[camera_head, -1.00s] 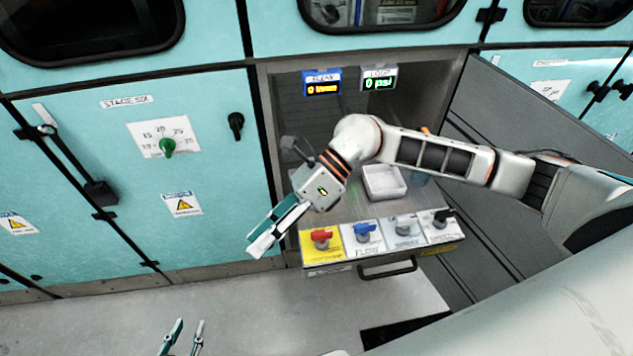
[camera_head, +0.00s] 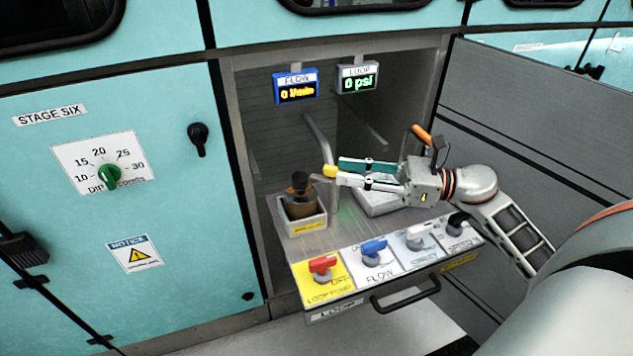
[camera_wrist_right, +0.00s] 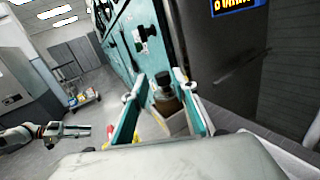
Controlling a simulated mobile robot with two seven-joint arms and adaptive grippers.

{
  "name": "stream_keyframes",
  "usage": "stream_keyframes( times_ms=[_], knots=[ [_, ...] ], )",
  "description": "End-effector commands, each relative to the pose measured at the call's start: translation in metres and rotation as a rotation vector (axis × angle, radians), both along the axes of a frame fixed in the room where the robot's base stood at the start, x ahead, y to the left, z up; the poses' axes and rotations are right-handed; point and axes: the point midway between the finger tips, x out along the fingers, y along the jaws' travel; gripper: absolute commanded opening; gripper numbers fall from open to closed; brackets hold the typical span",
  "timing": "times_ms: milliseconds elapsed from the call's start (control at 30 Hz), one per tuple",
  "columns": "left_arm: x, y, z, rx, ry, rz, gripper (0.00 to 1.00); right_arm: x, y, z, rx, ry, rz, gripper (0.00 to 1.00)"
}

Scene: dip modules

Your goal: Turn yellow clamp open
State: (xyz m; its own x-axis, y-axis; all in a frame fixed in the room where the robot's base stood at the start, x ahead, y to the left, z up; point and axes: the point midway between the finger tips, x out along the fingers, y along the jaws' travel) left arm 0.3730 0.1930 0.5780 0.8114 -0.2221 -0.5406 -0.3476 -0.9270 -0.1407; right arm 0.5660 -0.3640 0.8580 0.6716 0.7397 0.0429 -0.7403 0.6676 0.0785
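My left gripper (camera_wrist_right: 78,131) shows small at the wrist view's left, and is out of the head view.
A dark-capped brown bottle (camera_head: 300,200) stands in a white tray (camera_head: 304,226) left of the gripper. Another white tray (camera_head: 378,207) lies under it. A front panel carries red (camera_head: 322,264), blue (camera_head: 374,248), white and black knobs. FLOW (camera_head: 296,88) and LOOP (camera_head: 358,79) displays hang above.

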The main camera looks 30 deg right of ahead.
Motion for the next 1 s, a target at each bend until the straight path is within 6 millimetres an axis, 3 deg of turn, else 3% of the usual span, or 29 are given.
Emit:
stream_keyframes(
  times_ms=[33, 133, 300, 800, 1000],
  knots=[
    [-0.006, 0.0, -0.012, 0.001, 0.019, -0.002, 0.28, -0.004, -0.018, -0.019, -0.017, 0.01, -0.038, 0.28],
    [-0.007, -0.001, -0.015, 0.001, 0.025, -0.003, 0.28, -0.009, -0.045, -0.026, -0.047, -0.007, -0.095, 0.28],
    [-0.007, -0.001, -0.017, 0.0, 0.027, -0.005, 0.28, -0.01, -0.058, -0.034, -0.086, -0.02, -0.117, 0.28],
    [-0.006, 0.001, -0.015, 0.006, 0.023, -0.004, 0.28, 0.039, -0.015, -0.03, -0.086, -0.027, -0.117, 0.28],
    [-0.006, 0.001, -0.016, 0.007, 0.025, -0.005, 0.28, 0.048, -0.008, -0.031, -0.086, -0.025, -0.116, 0.28]
  ],
)
